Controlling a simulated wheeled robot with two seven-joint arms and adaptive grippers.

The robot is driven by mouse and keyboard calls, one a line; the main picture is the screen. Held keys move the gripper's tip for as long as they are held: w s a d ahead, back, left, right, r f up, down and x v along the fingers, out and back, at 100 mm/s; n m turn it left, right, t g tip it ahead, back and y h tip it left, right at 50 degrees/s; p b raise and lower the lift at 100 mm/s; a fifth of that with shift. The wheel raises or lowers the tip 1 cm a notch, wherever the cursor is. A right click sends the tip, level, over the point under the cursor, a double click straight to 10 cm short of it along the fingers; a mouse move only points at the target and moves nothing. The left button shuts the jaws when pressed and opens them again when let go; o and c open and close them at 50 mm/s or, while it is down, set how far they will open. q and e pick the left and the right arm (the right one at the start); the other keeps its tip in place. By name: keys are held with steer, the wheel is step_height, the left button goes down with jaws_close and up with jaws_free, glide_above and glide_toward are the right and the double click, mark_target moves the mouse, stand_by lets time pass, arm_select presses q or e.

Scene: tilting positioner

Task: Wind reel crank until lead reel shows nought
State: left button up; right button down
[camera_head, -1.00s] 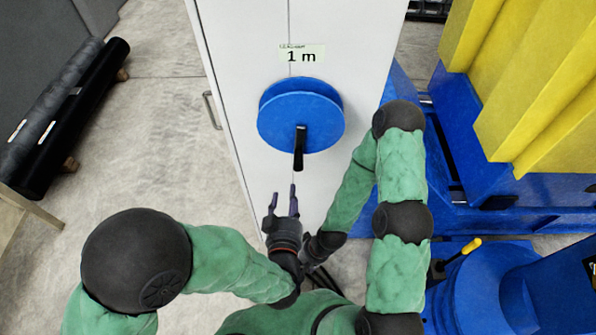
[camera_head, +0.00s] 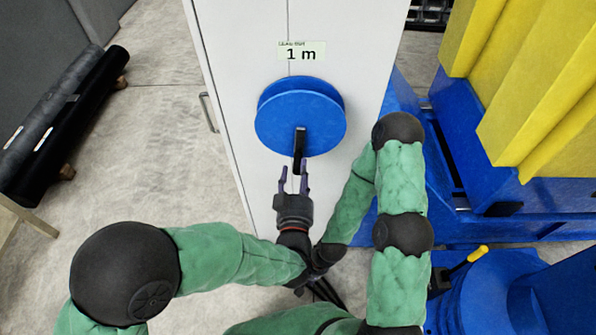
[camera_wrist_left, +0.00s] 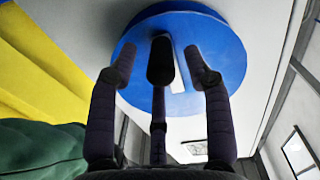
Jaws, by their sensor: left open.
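The blue reel (camera_head: 272,122) is mounted on the front of a white cabinet. Its black crank handle (camera_head: 299,150) points down from the reel's middle. The label (camera_head: 301,53) above the reel reads "1 m". My left gripper (camera_head: 294,176) is open just below the crank, its fingertips close to the handle's lower end. In the left wrist view the handle (camera_wrist_left: 160,62) shows between the spread fingers, with the reel (camera_wrist_left: 222,50) behind. I cannot tell whether any finger touches it. My right gripper is mostly hidden behind my left wrist.
The white cabinet (camera_head: 238,60) has a door handle (camera_head: 208,112) on its left side. A blue machine frame (camera_head: 510,160) with yellow panels (camera_head: 545,80) stands at the right. Black rolls (camera_head: 75,110) lie at the far left. Open concrete floor lies between rolls and cabinet.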

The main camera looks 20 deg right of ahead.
arm_select(q)
steer(key=shift+w+d, duration=0.25)
steer(key=shift+w, duration=0.45)
jaws_close()
steer(key=shift+a, duration=0.1)
